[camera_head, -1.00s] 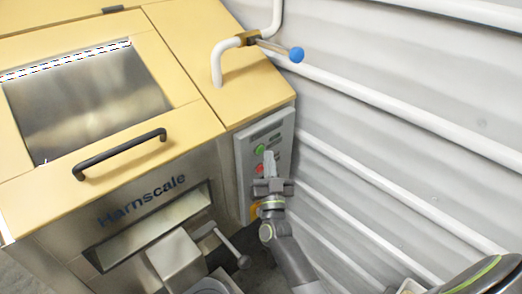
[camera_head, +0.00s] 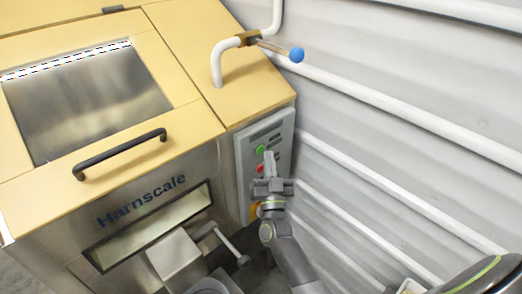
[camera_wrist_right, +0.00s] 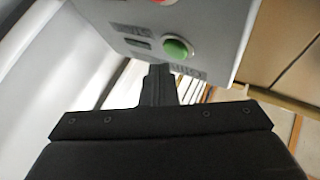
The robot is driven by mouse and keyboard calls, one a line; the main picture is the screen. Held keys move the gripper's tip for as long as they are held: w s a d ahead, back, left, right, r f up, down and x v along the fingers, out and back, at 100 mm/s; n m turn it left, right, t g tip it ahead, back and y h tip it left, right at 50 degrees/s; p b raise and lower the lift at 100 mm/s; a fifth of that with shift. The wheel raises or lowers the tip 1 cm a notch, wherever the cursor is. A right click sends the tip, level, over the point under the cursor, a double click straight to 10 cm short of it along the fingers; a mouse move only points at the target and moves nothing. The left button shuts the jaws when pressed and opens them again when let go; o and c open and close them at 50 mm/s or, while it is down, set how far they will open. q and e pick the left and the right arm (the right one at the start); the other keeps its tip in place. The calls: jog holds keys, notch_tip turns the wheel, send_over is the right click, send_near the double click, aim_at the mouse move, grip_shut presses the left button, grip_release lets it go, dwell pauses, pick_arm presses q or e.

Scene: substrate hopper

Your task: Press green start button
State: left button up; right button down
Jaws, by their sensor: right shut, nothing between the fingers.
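The green start button (camera_head: 260,149) sits on the grey control panel (camera_head: 245,166) on the right side of the hopper's front. It also shows as a domed green button in the right wrist view (camera_wrist_right: 177,49). My right gripper (camera_head: 269,154) is shut and empty, its fingertips just in front of the panel close beside the green button in the head view. In the right wrist view my fingers (camera_wrist_right: 158,70) point at the panel, with the tips just below the button in the picture. I cannot tell whether they touch the panel. My left gripper is not in view.
A red button (camera_wrist_right: 162,1) is at the top edge in the wrist view. The hopper (camera_head: 118,215) has a black lid handle (camera_head: 120,153) and a metal lever (camera_head: 232,247) near the panel.

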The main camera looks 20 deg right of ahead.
jog(key=shift+w, duration=0.1)
jog(key=shift+w+a, duration=0.15)
jog(key=shift+w, duration=0.15)
